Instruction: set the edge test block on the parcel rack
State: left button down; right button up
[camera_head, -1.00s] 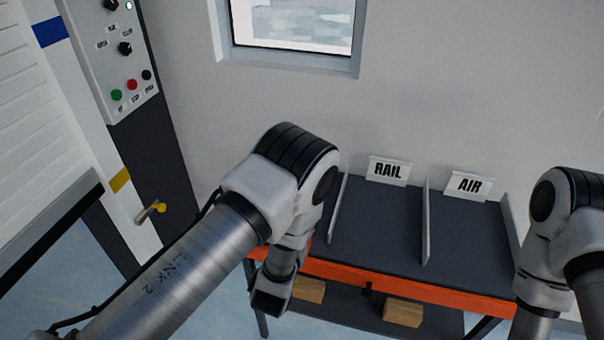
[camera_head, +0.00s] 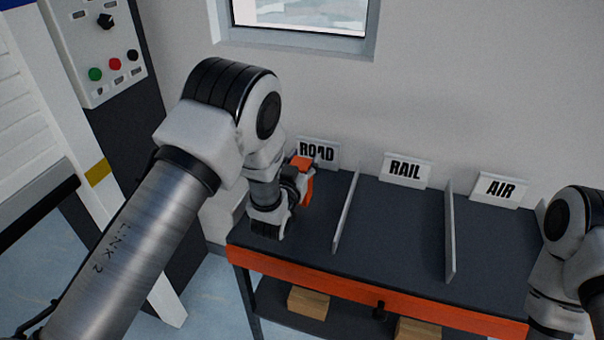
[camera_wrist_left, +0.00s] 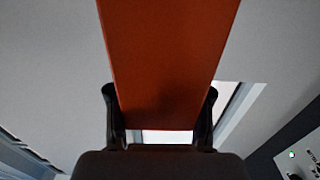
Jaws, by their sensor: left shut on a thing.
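The edge test block is an orange block (camera_head: 306,184), partly hidden behind my left wrist in the head view. In the left wrist view the orange block (camera_wrist_left: 168,60) fills the space between two dark fingers. My left gripper (camera_wrist_left: 161,100) is shut on it. In the head view my left gripper (camera_head: 292,186) is mostly hidden by the arm, at the rack's left bay in front of the ROAD sign. The parcel rack (camera_head: 400,228) has a dark top and an orange front edge. I cannot tell whether the block touches the top. My right gripper is out of view.
Upright dividers (camera_head: 449,232) separate the bays, with ROAD (camera_head: 317,152), RAIL (camera_head: 405,170) and AIR (camera_head: 499,189) signs behind. The middle and right bays look empty. Brown boxes (camera_head: 308,301) lie on the lower shelf. A control panel (camera_head: 98,50) is at upper left.

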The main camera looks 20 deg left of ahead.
pick_arm(q)
jog(key=w+f, duration=0.1)
jog(key=f+b, duration=0.1)
jog(key=w+a+f+b, duration=0.1)
jog(key=f, duration=0.1)
jog(key=shift+w, duration=0.3)
jog(key=shift+c, duration=2.3)
grip_release()
jog(key=s+b, duration=0.2)
jog(key=s, duration=1)
jog(key=shift+a+r, duration=0.15)
jog(key=shift+a, duration=0.05)
